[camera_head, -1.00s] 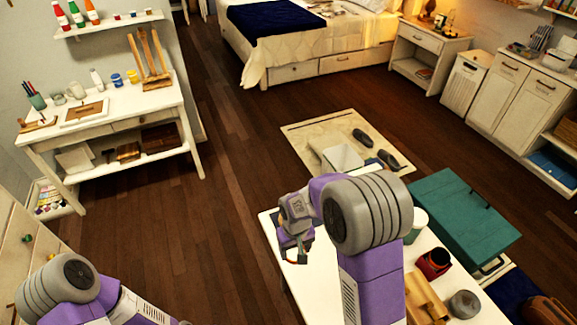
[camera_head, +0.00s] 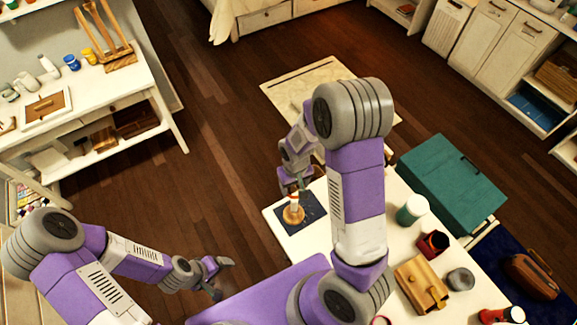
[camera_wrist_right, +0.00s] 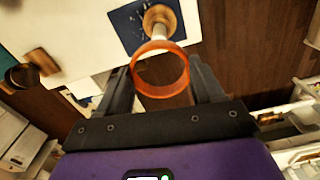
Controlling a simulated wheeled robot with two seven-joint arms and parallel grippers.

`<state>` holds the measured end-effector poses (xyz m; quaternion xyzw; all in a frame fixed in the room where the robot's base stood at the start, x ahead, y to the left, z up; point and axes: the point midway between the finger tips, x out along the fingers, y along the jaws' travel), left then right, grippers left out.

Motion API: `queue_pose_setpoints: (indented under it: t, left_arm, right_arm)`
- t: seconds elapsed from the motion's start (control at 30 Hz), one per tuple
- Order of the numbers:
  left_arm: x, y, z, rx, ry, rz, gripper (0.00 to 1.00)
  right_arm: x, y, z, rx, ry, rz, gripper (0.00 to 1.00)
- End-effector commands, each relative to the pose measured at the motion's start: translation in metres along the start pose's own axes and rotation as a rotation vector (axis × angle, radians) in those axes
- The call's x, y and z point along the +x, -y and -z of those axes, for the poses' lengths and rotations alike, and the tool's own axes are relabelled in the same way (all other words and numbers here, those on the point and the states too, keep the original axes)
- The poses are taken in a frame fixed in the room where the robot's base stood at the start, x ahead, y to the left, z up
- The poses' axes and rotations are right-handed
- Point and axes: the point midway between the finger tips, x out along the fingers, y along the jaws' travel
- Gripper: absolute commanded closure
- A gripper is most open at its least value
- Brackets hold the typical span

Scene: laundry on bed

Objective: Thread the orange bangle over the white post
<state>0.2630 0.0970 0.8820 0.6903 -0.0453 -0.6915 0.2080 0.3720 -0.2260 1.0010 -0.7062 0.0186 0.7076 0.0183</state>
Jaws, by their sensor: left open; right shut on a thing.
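The orange bangle (camera_wrist_right: 184,75) is held between the fingers of my right gripper (camera_wrist_right: 161,85) in the right wrist view. My right gripper (camera_head: 293,188) also shows in the head view, just above the white post (camera_head: 295,206). The post stands on a round wooden base (camera_head: 292,215). In the right wrist view, the white post (camera_wrist_right: 159,32) is at the bangle's far rim, and floor shows through the ring; I see no post through it. My left gripper (camera_head: 222,278) is open and empty at the lower left, far from the post.
A dark blue mat (camera_head: 312,207) lies under the post at the corner of the white table (camera_head: 276,220). A white-and-green cup (camera_head: 411,209), a red container (camera_head: 433,244) and a wooden box (camera_head: 421,283) stand further right. A teal chest (camera_head: 450,185) is beyond the table.

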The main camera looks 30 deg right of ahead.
Motion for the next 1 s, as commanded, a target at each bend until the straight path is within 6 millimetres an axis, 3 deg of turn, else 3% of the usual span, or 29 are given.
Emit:
queue_pose_setpoints:
  t: [0.37,1.0]
  left_arm:
    - [0.01,0.004,0.0,-0.001,0.002,0.0,0.18]
    - [0.048,0.018,0.002,-0.001,0.001,0.0,0.18]
  right_arm:
    - [0.013,-0.001,-0.001,0.001,0.001,0.001,0.62]
    - [0.064,-0.001,-0.001,0.0,0.0,0.001,0.62]
